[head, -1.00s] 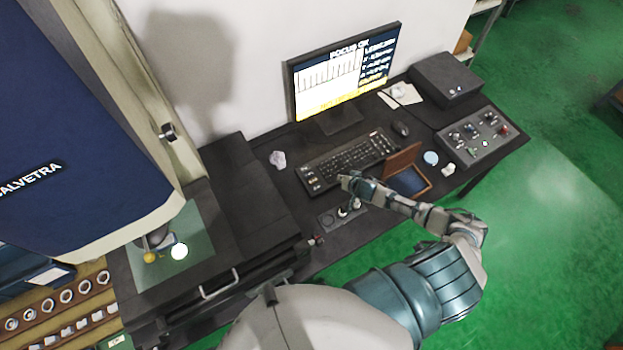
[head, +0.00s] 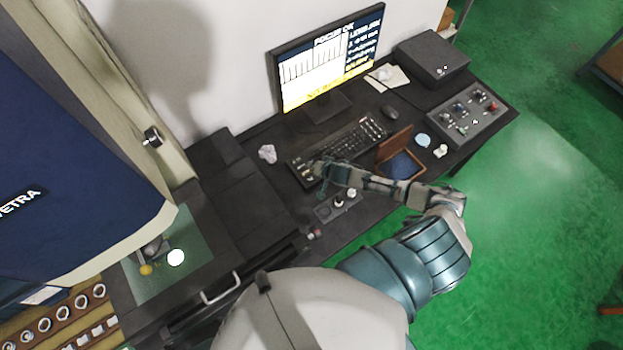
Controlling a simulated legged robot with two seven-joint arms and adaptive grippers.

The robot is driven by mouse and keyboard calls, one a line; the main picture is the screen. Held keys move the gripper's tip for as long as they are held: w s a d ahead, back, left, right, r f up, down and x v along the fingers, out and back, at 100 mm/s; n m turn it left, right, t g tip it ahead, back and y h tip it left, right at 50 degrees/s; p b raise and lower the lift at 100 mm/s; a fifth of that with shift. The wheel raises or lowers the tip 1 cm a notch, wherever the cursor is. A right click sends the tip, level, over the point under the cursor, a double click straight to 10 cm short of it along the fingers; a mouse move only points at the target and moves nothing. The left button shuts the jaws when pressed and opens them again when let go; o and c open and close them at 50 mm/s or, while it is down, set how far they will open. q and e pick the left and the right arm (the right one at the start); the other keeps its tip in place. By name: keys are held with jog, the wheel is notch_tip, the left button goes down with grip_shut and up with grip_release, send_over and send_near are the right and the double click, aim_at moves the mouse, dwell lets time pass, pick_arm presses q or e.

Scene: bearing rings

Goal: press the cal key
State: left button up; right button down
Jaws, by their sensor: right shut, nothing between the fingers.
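A black keyboard (head: 355,140) lies on the dark desk in front of the monitor. Its near left end carries a block of keys (head: 305,172); I cannot read any label there, so I cannot pick out the cal key. My right gripper (head: 318,170) is shut and empty, with its fingertips over or at this left end of the keyboard. Whether the fingertips touch a key I cannot tell. The gripper and wrist hide part of the keyboard's near edge. The monitor (head: 328,65) shows a bar chart, the words "FOCUS OK" and a yellow strip. My left gripper is not in view.
An open brown box (head: 402,162) stands right of my right wrist. A small plate with round knobs (head: 338,202) lies below it. A large machine stands left.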

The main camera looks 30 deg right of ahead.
jog(key=b, duration=0.6)
send_over(311, 180)
notch_tip(311, 180, down, 7)
jog(key=shift+r, duration=0.2)
jog(key=shift+d+f+b, duration=0.25)
jog(key=shift+f+b, duration=0.15)
jog(key=shift+f, duration=0.15)
jog(key=shift+d+f, duration=0.1)
jog(key=shift+a, duration=0.25)
jog(key=shift+d, duration=0.2)
jog(key=shift+a, duration=0.15)
jog(key=shift+s+f, duration=0.1)
jog(key=shift+f, duration=0.2)
